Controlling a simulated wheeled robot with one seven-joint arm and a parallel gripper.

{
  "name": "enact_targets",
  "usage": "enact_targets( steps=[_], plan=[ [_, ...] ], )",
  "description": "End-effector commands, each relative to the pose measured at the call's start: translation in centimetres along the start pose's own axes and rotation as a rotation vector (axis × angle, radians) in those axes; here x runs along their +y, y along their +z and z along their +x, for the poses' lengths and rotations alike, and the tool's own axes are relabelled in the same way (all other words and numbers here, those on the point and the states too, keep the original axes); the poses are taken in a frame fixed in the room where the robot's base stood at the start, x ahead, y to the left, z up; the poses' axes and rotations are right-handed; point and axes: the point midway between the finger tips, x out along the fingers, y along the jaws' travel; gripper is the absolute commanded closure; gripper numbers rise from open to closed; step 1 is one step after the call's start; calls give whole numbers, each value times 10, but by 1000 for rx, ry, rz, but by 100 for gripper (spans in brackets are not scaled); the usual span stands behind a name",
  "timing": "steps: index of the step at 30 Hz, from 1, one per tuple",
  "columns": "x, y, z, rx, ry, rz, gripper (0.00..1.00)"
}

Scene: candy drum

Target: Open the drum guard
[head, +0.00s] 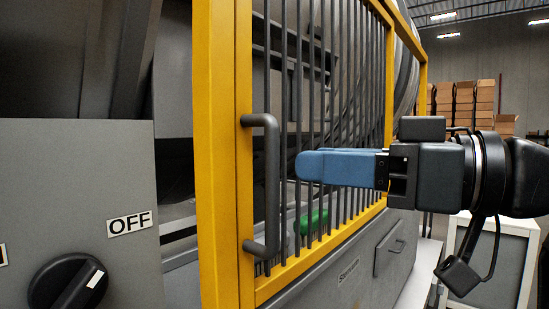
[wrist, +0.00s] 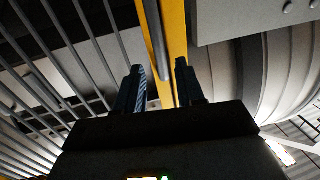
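The drum guard is a yellow frame (head: 224,150) with dark vertical bars, standing closed-looking in front of the drum; whether it is latched I cannot tell. Its dark grey upright handle (head: 272,185) is on the left part of the guard. My gripper (head: 302,164) has blue fingers pointing left at the handle's mid-height, with the tips just right of it and apparently apart from it. In the wrist view my gripper (wrist: 160,72) is open, its two fingers apart. The handle (wrist: 153,40) and the yellow frame (wrist: 176,45) show beyond the gap between them.
A grey control panel (head: 80,190) with a black knob (head: 68,284) and an OFF label stands at the left. The drum (wrist: 285,75) curves behind the guard. A green object (head: 312,221) shows behind the bars. Stacked boxes (head: 465,100) stand far back.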

Motion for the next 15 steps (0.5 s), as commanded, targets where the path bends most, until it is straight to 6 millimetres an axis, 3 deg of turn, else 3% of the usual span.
enact_targets(
  steps=[9,15],
  plan=[
    [-1,-1,48,0,-2,2,62],
    [0,0,66,0,0,3,62]
  ],
)
